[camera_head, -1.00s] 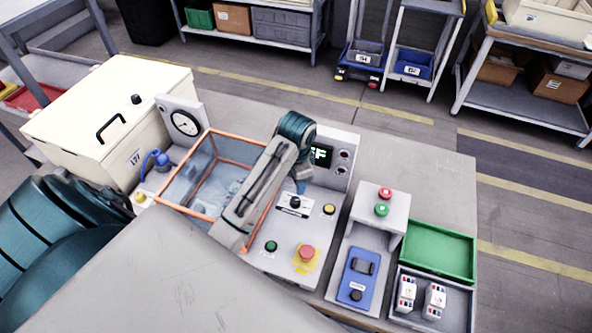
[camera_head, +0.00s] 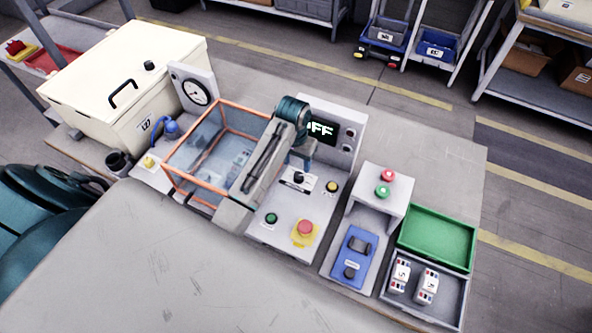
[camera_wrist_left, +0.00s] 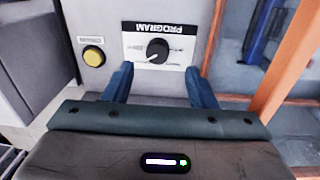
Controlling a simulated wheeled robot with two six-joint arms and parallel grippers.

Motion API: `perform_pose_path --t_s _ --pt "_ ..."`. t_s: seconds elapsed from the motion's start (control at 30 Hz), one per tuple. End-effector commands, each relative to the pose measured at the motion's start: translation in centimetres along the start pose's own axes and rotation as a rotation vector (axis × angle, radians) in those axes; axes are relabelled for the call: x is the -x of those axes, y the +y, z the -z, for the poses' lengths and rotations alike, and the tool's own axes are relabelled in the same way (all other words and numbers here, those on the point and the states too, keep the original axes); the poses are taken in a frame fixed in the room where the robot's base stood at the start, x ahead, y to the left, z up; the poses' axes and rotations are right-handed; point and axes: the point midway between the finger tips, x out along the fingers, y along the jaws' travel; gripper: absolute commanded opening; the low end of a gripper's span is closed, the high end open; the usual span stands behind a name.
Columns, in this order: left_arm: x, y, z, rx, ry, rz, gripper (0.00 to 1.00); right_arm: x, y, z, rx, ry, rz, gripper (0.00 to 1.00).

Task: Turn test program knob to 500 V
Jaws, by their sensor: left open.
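The black test program knob (camera_wrist_left: 157,51) sits on a white label marked PROGRAM, upside down in the left wrist view. In the head view the knob (camera_head: 298,178) shows on the sloped grey panel (camera_head: 285,228), just below the gripper. My left gripper (camera_wrist_left: 157,76) is open, with one blue finger to each side of the knob and nothing between them. In the head view the gripper (camera_head: 303,158) hangs above the knob, apart from the panel as far as I can tell. A display (camera_head: 323,130) shows "FF" in white-green, its left part hidden by my arm. My right gripper is out of view.
A yellow button (camera_head: 332,186) is close beside the knob. A green button (camera_head: 271,218) and red emergency stop (camera_head: 305,228) are lower on the panel. An orange-framed clear box (camera_head: 222,150) stands left of my forearm. A grey stand (camera_head: 380,192) is at right.

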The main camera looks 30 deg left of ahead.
Motion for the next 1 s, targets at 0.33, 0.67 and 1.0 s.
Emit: perform_pose_path --t_s 0.33,0.67,1.0 --pt "-5.0 0.0 0.0 -0.002 -0.001 0.000 0.51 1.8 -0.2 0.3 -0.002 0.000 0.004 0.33" --pt "-5.9 0.0 0.0 -0.002 0.001 0.000 0.51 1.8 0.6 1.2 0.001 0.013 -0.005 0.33" --pt "-5.8 0.0 0.0 -0.003 0.001 0.000 0.07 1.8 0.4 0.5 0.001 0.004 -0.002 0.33"
